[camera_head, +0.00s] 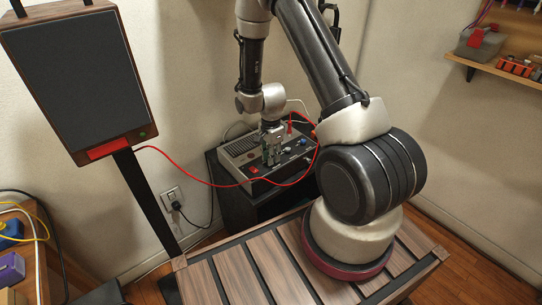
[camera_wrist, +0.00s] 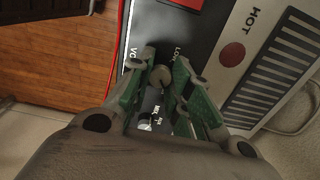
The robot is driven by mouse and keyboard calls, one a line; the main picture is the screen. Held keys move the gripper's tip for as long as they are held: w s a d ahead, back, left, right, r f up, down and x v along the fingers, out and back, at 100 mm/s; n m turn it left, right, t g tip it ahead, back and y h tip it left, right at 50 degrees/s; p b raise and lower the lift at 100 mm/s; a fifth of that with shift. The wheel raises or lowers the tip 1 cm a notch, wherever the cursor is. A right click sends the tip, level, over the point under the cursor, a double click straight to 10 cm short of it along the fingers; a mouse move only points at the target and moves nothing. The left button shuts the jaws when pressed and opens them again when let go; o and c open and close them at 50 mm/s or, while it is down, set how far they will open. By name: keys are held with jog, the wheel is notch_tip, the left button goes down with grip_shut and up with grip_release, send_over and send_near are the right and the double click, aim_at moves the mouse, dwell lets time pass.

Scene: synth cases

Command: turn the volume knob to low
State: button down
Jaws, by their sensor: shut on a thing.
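The device (camera_head: 240,151), a boxy unit with a grille and dark control panel, stands on a black stand against the wall. My gripper (camera_head: 271,155) reaches down onto its panel. In the wrist view my gripper (camera_wrist: 160,67) is shut on a small round greyish knob (camera_wrist: 160,77), with a green-padded finger on each side. A partly covered label starting "VO" (camera_wrist: 133,53) and "LOW" (camera_wrist: 178,52) are printed on the panel nearby. The fingers hide much of the panel, and I cannot tell which way the knob points.
A "HOT" label with a red dot (camera_wrist: 233,54) sits beside dark vent slots. A red cable (camera_head: 200,182) loops from the tall speaker (camera_head: 75,75) to the device. A blue knob (camera_head: 286,151) and red switch (camera_head: 254,170) are close to my gripper. A wall shelf (camera_head: 510,65) is at right.

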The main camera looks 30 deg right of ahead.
jog(key=n, duration=1)
jog(key=shift+n, duration=0.4)
jog(key=n, duration=0.8)
jog(key=shift+n, duration=2)
jog(key=c, duration=1.3)
grip_release()
jog(key=shift+o, duration=0.2)
